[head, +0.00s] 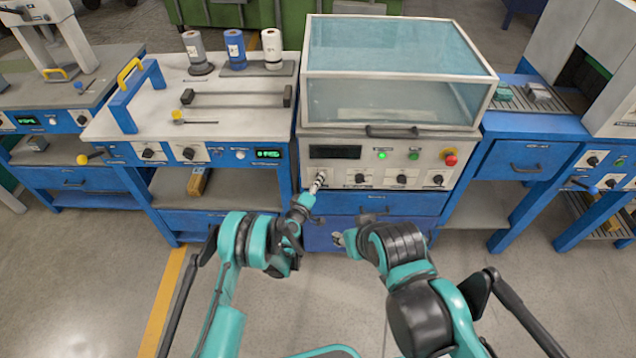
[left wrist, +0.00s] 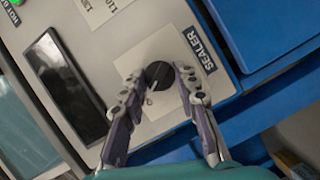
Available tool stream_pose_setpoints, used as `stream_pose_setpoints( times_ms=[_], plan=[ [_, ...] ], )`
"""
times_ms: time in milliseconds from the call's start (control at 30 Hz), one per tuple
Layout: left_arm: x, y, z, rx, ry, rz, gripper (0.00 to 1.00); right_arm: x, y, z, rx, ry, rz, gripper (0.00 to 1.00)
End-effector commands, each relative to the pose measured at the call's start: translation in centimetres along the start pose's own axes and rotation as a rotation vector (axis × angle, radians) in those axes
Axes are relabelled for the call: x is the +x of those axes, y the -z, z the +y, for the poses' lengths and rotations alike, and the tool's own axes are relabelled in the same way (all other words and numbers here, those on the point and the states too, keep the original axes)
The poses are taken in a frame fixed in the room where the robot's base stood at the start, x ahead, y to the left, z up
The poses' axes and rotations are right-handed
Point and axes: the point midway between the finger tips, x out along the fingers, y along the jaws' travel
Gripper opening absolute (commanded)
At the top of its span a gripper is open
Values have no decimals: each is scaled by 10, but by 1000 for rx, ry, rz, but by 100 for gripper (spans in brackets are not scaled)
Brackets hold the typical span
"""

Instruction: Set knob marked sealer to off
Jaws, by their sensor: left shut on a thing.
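The sealer knob (left wrist: 158,74) is a round black knob on a pale square plate. The SEALER label (left wrist: 200,48) sits beside it in the left wrist view. My left gripper (left wrist: 160,79) is shut on the knob, with one finger on each side. A light mark shows near the knob's lower edge; which setting it points to cannot be read. In the head view my left gripper (head: 319,181) is at the left end of the machine's front panel (head: 337,167) and hides the knob. My right gripper (head: 349,238) is lower, in front of the blue drawers, away from the panel; its fingers are unclear.
Further right on the panel are several black knobs, a green button (head: 381,155) and a red stop button (head: 451,159). A dark display (head: 335,152) is above the left gripper. A clear-lidded box (head: 395,70) tops the machine. A workbench (head: 190,105) stands to the left.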

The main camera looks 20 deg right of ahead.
Motion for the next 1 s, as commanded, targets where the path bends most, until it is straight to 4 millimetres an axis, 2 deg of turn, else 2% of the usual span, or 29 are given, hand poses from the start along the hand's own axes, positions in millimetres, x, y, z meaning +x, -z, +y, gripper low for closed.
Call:
stream_pose_setpoints(
  times_ms=[200,233,300,700,1000],
  plan=[
    [0,0,0,-2,0,1,1,0,0,0,0,0,0,40],
    [0,0,0,-2,0,1,35,0,0,0,0,0,0,40],
    [0,0,0,-1,0,1,51,0,0,0,0,0,0,40],
    [0,0,0,16,7,0,51,0,0,0,0,0,0,40],
    [0,-1,3,194,80,-2,51,0,0,0,0,0,0,40]
  ],
)
